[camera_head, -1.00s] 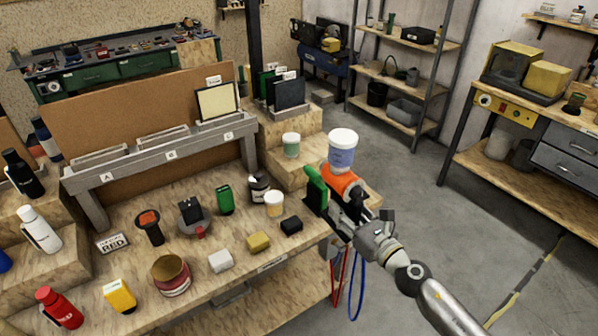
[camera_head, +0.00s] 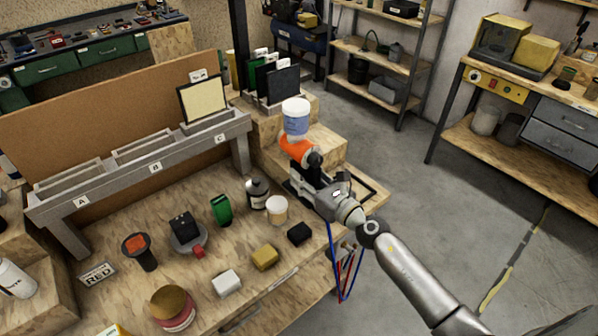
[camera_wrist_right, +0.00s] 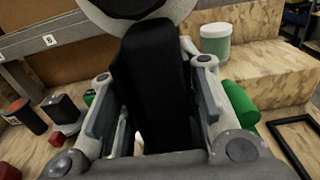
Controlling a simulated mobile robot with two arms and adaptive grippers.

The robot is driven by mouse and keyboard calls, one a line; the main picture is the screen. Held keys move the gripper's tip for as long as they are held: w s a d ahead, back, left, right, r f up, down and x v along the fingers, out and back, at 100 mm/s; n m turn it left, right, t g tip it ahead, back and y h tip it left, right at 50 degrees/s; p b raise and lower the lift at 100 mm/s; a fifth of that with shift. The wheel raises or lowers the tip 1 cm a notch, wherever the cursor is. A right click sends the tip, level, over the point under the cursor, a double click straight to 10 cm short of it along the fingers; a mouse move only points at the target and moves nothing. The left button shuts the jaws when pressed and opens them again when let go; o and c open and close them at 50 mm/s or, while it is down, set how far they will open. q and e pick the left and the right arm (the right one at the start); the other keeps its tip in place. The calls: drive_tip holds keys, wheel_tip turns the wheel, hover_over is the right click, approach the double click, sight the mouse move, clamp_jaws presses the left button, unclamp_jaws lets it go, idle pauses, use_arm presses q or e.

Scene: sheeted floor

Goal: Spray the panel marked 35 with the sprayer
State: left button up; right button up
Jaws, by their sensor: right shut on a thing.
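The sprayer (camera_head: 294,148) has an orange body, a black handle and a white-lidded cup with a blue band on top. My right gripper (camera_head: 322,190) is shut on its black handle, and the cup looks roughly upright. In the right wrist view the two fingers of my right gripper (camera_wrist_right: 152,110) clasp the black handle (camera_wrist_right: 150,75). A cream panel in a black frame (camera_head: 204,101) stands in slot C of the grey rack. A small tag sits on top of it; its number is too small to read. My left gripper is out of view.
Slots A and B of the grey rack (camera_head: 130,165) hold no panel. Jars, a green box (camera_head: 221,209) and small blocks (camera_head: 265,257) crowd the bench. A black frame (camera_head: 365,188) lies at its right edge. Grey floor is open to the right.

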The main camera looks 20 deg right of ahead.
drive_tip(key=shift+w+r, duration=0.25)
drive_tip(key=shift+r, duration=0.1)
drive_tip(key=x, duration=0.3)
drive_tip(key=shift+w+a+r, duration=0.1)
drive_tip(key=shift+a, duration=0.35)
use_arm(q)
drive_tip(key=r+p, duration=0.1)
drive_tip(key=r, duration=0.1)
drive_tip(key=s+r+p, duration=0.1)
drive_tip(key=p, duration=0.1)
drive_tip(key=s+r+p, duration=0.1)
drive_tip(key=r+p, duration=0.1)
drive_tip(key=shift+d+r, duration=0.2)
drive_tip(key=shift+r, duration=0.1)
use_arm(e)
drive_tip(key=s+a, duration=0.3)
drive_tip(key=a, duration=0.6)
drive_tip(key=s+a, duration=0.3)
drive_tip(key=a, duration=0.6)
drive_tip(key=shift+s, duration=0.35)
drive_tip(key=shift+o, duration=0.2)
drive_tip(key=shift+a, duration=0.15)
